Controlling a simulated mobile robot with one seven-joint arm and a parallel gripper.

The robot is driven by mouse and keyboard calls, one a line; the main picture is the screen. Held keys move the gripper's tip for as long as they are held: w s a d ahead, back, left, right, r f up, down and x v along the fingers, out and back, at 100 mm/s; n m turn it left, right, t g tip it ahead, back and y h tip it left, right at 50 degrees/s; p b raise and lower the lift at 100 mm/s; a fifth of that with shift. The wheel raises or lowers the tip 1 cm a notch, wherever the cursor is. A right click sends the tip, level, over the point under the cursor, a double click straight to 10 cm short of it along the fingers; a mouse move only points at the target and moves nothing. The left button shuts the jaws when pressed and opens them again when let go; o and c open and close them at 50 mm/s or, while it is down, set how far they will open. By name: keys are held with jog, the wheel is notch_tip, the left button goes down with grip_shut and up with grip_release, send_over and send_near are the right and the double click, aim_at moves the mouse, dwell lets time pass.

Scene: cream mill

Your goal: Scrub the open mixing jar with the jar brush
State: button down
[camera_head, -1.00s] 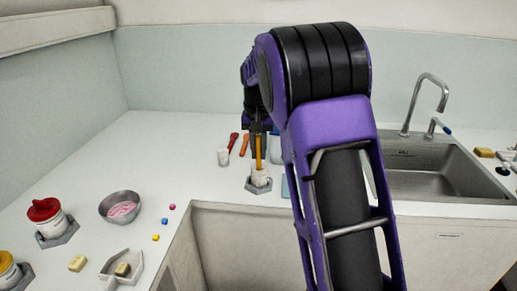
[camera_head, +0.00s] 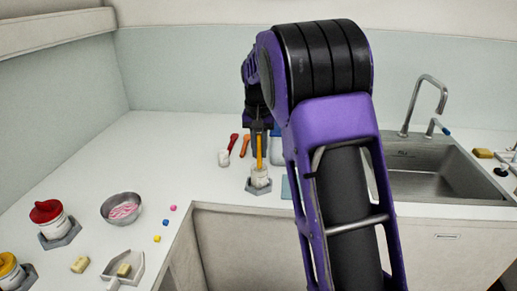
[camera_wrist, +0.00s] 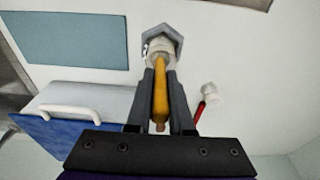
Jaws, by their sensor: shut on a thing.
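My gripper (camera_head: 258,150) is shut on the yellow handle of the jar brush (camera_head: 259,155) and points down above the jar. In the wrist view my gripper's fingers (camera_wrist: 164,85) close around the yellow-orange handle (camera_wrist: 160,97). The open mixing jar (camera_head: 260,178) is small and white and stands on a grey hexagonal base (camera_head: 256,188) near the counter edge. It also shows in the wrist view (camera_wrist: 163,46). The brush's lower end is at or inside the jar mouth; its head is hidden, so its depth cannot be told.
A steel bowl with pink contents (camera_head: 121,208), a red-lidded jar (camera_head: 48,215) and a yellow-lidded jar (camera_head: 10,268) stand left. A sink (camera_head: 425,170) is at right.

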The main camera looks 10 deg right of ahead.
jog(key=shift+s+d+f+b, duration=0.15)
jog(key=shift+d+f+b, duration=0.15)
jog(key=shift+d+f, duration=0.3)
jog(key=shift+w+a+r+p, duration=0.1)
jog(key=shift+w+r+p, duration=0.2)
jog(key=shift+r+p, duration=0.3)
jog(key=shift+w+r+p, duration=0.2)
jog(key=shift+w+p, duration=0.15)
jog(key=shift+p, duration=0.25)
jog(key=shift+s+a+f+b, duration=0.2)
jog(key=shift+a+f+b, duration=0.1)
jog(key=shift+f+b, duration=0.15)
jog(key=shift+s+a+f+b, duration=0.2)
jog(key=shift+a+f+b, duration=0.1)
jog(key=shift+f, duration=0.1)
jog(key=shift+r+p, duration=1.35)
jog(key=shift+r, duration=3.85)
